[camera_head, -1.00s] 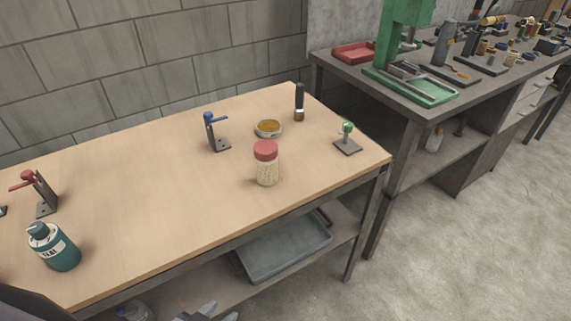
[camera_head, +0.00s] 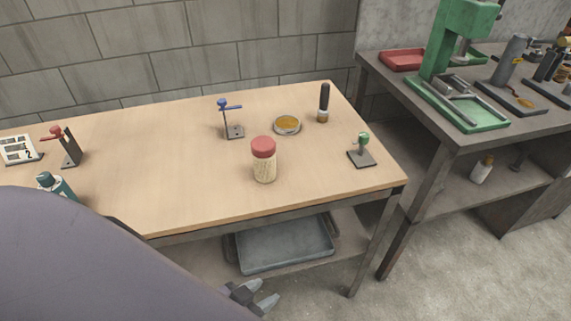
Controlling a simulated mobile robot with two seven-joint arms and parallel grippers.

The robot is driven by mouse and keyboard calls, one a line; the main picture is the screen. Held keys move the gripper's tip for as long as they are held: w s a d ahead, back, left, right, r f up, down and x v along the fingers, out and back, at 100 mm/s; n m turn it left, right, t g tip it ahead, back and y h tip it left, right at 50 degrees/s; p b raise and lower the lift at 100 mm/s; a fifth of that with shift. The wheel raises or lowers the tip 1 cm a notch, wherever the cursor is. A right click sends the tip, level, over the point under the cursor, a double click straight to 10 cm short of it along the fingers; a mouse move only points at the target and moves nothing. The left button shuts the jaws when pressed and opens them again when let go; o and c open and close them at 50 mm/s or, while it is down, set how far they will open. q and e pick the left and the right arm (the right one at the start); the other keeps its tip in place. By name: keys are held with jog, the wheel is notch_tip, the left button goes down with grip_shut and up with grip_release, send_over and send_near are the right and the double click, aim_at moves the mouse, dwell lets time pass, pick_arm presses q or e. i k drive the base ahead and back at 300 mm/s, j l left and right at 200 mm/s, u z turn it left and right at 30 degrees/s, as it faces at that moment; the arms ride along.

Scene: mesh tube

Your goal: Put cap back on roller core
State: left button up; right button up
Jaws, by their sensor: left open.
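A cream, textured cylinder (camera_head: 265,171) with a red top (camera_head: 263,147) stands upright on the wooden table, right of the middle. It looks like the capped roller core, but I cannot tell for sure; the red top sits on its upper end. No separate loose cap can be clearly made out. My left gripper (camera_head: 262,294) is at the bottom of the view, in front of and below the table edge. It is open and empty, well apart from the cylinder. My right gripper is not in view.
Behind the cylinder stand a blue-handled clamp (camera_head: 234,131), a round amber-filled dish (camera_head: 287,124) and a black-handled brush (camera_head: 323,104). A green-knobbed stand (camera_head: 361,154) is at right. The table's middle is clear.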

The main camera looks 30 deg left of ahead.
aim_at(265, 170)
jog(key=i+l, duration=0.15)
jog(key=l, duration=0.15)
jog(key=i+l, duration=0.1)
jog(key=l, duration=0.2)
jog(key=u, duration=1.45)
